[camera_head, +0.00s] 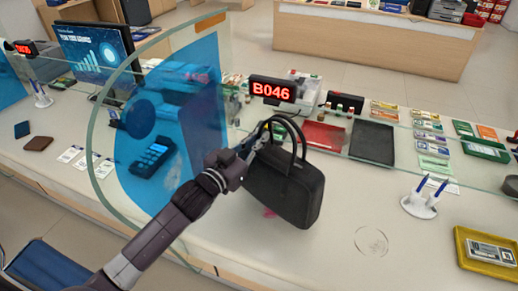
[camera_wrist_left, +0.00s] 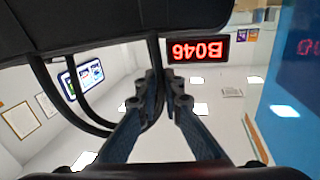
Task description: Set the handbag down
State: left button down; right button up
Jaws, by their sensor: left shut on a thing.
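The black handbag (camera_head: 290,189) is at the counter's middle in the head view, its two looped handles up and its body slightly tilted. My left gripper (camera_head: 256,143) is shut on a handle at the bag's upper left. In the left wrist view the gripper (camera_wrist_left: 160,78) closes around a dark handle strap, and the bag's body (camera_wrist_left: 130,22) fills the top. The bag's underside is close to the counter (camera_head: 335,220), but I cannot tell whether it touches. My right gripper is not in view.
A curved glass screen (camera_head: 107,130) stands just left of my arm. Behind the bag are a red B046 display (camera_head: 273,90), a red tray (camera_head: 322,135) and a black tray (camera_head: 372,142). A pen stand (camera_head: 419,205) and yellow tray (camera_head: 464,259) are to the right. The counter front between is mostly clear.

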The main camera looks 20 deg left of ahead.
aim_at(258, 153)
pick_arm(q)
jog(key=shift+f, duration=2.05)
jog(key=c, duration=2.5)
grip_release()
jog(key=shift+f, duration=0.25)
jog(key=o, duration=0.4)
jog(key=shift+s, duration=0.1)
jog(key=shift+r, duration=0.1)
jog(key=shift+s, duration=0.1)
